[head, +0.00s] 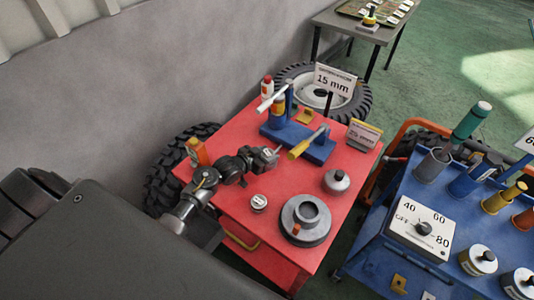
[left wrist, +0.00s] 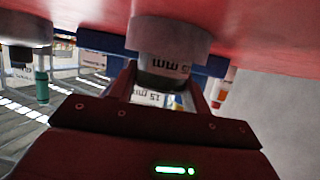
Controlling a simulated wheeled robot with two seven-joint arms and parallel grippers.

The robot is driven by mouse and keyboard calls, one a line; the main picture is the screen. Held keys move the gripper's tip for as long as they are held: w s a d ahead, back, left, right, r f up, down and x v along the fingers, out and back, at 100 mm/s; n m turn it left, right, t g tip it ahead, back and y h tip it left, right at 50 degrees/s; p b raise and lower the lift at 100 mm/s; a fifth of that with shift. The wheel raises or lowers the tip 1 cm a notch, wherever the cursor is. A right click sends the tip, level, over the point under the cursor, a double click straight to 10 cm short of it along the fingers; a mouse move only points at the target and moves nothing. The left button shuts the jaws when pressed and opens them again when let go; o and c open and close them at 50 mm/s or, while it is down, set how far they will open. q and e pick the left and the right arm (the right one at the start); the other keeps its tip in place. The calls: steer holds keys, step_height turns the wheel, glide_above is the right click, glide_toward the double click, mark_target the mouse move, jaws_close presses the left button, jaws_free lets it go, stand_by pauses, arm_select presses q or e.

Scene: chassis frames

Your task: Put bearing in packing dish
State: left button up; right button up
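A wide grey round dish with a raised ring (head: 314,236) sits near the front right of the red table; I take it as the packing dish. A small labelled round piece (head: 258,202) stands left of it; I cannot tell whether it is the bearing. My left gripper (head: 275,153) is above the table's middle, behind that piece and left of the blue stand. In the left wrist view, which is upside down, its fingers (left wrist: 165,88) lie either side of a dark piece marked "mm" (left wrist: 168,66), below a wider grey cylinder (left wrist: 170,38). Contact is unclear.
A blue stand (head: 318,150) with a yellow-handled tool and bottles is at the back, near a "15 mm" sign (head: 335,79). A blue trolley (head: 378,252) stands to the right. The table's front left is bare.

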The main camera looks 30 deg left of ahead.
arm_select(q)
steer(key=o, duration=0.4)
steer(key=shift+o, duration=0.2)
steer(key=shift+r, duration=0.25)
steer(key=shift+r+p, duration=0.5)
steer(key=shift+r, duration=0.05)
steer(key=b+v, duration=0.1)
steer(key=v, duration=1.1)
steer(key=shift+f, duration=0.15)
steer(key=shift+s+d, duration=0.1)
steer(key=shift+d, duration=0.05)
